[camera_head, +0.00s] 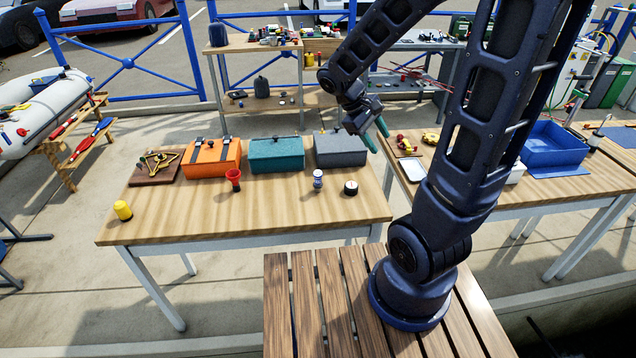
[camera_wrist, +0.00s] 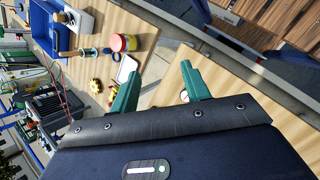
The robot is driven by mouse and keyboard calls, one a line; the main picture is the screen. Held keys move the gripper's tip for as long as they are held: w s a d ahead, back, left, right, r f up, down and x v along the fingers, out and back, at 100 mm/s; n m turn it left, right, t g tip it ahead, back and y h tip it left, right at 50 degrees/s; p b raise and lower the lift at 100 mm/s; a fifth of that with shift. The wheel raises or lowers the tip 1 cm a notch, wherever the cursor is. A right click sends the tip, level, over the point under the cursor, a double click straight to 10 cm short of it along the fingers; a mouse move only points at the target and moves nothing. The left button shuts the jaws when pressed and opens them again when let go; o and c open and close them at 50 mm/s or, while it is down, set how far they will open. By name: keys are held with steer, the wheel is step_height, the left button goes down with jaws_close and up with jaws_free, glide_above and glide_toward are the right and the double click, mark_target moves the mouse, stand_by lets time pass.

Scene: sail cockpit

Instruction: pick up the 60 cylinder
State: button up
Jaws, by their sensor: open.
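No label reading 60 is legible, so I cannot tell which thing is the 60 cylinder. Small upright things stand on the left wooden table (camera_head: 180,218): a yellow cylinder (camera_head: 123,211) at the left, a red cup-like piece (camera_head: 234,180), a white and dark-blue cylinder (camera_head: 318,180) and a short black cylinder (camera_head: 351,188) near the right. My gripper (camera_head: 376,136) is open and empty, with teal fingers, above the right end of this table, beyond the black cylinder. The wrist view shows both fingers apart (camera_wrist: 158,86).
An orange case (camera_head: 212,158), a teal case (camera_head: 277,155) and a grey case (camera_head: 340,150) line the table's back. A brown board (camera_head: 156,168) holds a yellow frame. The right table carries a white tray (camera_head: 413,170) and a blue bin (camera_head: 553,146). The left table's front is mostly clear.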

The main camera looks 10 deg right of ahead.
steer(key=w+a+f+n+t+h, duration=0.1)
steer(key=w+a+f+n+h, duration=0.3)
steer(key=a+f+n+h, duration=0.15)
steer(key=n+t, duration=1.4)
steer(key=n, duration=0.1)
glide_toward(316, 181)
steer(key=shift+w+d+r, duration=0.1)
steer(key=shift+w+r, duration=0.2)
steer(key=shift+w, duration=0.05)
steer(key=shift+f+x, duration=0.1)
steer(key=shift+x, duration=2.6)
steer(key=shift+f+x, duration=0.15)
steer(key=shift+x, duration=2.5)
steer(key=shift+s, duration=0.1)
steer(key=shift+c, duration=0.2)
jaws_close()
